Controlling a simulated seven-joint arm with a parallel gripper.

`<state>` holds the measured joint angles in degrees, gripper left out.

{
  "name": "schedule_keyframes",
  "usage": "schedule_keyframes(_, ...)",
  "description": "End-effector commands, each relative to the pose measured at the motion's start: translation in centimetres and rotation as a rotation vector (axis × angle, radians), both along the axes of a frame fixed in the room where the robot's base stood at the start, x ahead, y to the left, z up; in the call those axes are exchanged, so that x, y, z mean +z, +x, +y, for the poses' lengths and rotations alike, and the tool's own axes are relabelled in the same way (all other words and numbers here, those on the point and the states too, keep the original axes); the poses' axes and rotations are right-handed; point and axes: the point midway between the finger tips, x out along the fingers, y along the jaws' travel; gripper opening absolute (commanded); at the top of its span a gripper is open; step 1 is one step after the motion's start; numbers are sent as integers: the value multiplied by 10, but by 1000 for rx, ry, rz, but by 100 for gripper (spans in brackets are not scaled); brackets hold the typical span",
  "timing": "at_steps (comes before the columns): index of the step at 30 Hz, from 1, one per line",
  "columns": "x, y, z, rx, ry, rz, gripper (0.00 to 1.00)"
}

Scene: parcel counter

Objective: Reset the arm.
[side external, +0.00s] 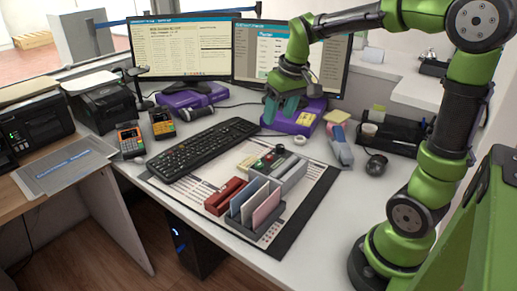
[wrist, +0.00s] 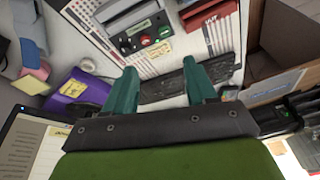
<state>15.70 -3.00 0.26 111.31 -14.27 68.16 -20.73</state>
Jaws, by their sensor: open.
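My gripper (side external: 283,108) is raised over the back of the desk, in front of the right monitor and above a purple box. Its two teal fingers point down and stand apart with nothing between them. In the wrist view the open fingers of my gripper (wrist: 163,92) frame part of the black keyboard (wrist: 160,86) from above. My green arm reaches in from the right side of the side view.
Two monitors (side external: 182,48) stand behind. Card terminals (side external: 130,140) stand left. A mouse (side external: 376,165) lies right.

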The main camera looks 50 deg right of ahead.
Motion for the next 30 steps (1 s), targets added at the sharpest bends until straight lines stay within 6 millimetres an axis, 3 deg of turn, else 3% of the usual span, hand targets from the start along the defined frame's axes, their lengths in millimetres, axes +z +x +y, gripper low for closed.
schedule_keyframes(1,4,-14,17,-26,19,-47,56)
schedule_keyframes(6,6,-61,68,-120,114,-195,56)
schedule_keyframes(13,2,-108,106,-106,201,-324,56)
schedule_keyframes(17,9,-116,114,-72,210,-362,56)
schedule_keyframes(30,13,-117,117,-58,210,-372,56)
